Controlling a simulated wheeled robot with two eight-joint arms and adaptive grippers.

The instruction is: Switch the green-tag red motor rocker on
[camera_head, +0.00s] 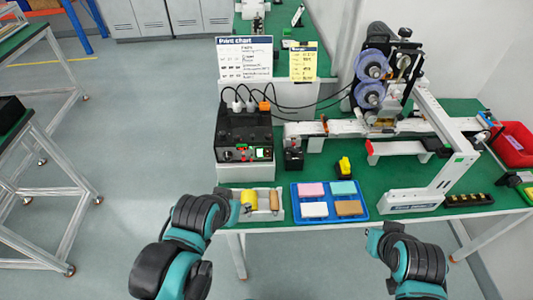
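A black control box (244,125) stands on a white stand at the left end of the green table. Its lower front panel (243,154) carries small controls, with a bright green patch (260,153) at the right and small reddish spots left of it. Which of these is the green-tag red motor rocker, and its position, is too small to tell. My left gripper (233,208) is in front of and below the box, apart from the panel, near the table's front edge. My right gripper (376,240) is in front of the table, far right of the box. Neither gripper's finger opening shows clearly.
A blue tray (356,214) holds coloured blocks. A coder machine with purple rollers (371,65) and a white conveyor stands behind. Cables run from the box top. A red bin (516,150) is at right.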

